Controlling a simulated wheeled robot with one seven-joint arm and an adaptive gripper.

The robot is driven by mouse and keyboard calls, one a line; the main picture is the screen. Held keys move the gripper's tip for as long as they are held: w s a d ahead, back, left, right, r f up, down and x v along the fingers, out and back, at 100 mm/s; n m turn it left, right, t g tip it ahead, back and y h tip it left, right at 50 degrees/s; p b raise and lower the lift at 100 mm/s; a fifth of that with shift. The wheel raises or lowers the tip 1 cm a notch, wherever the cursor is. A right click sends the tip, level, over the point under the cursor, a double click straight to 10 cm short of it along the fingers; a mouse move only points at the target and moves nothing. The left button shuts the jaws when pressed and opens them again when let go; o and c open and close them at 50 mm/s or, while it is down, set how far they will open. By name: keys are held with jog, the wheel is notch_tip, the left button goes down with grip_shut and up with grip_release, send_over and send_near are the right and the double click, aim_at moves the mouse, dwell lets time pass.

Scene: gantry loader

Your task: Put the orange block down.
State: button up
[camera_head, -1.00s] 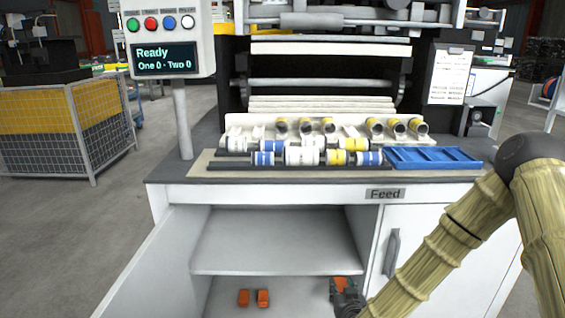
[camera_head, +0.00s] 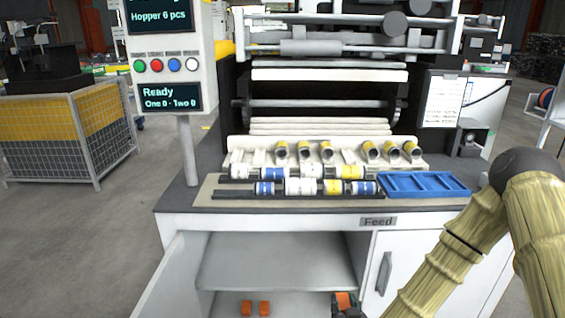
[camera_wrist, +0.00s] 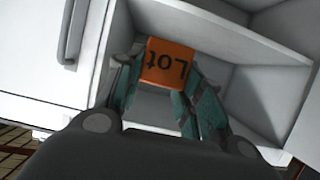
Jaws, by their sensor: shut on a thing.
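My gripper (camera_head: 345,303) is low in the open cabinet under the bench, at its right side in the head view. It is shut on the orange block (camera_wrist: 168,64), which shows the dark letters "Lot" upside down in the wrist view. The block lies between the two green-padded fingers, and part of it also shows in the head view (camera_head: 344,299). Two other orange blocks (camera_head: 247,308) stand side by side on the cabinet floor, to the left of my gripper. Whether the held block touches the floor I cannot tell.
The cabinet shelf (camera_head: 275,262) is bare and lies above my gripper. The left cabinet door (camera_head: 172,280) stands open; the right door (camera_head: 400,265) is shut. A blue tray (camera_head: 425,186) and several rollers (camera_head: 300,186) lie on the bench top.

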jog(key=s+r+p, duration=0.5)
jog(key=r+p, duration=0.4)
jog(key=p, duration=0.1)
jog(key=shift+s+r, duration=0.25)
jog(key=shift+s, duration=0.15)
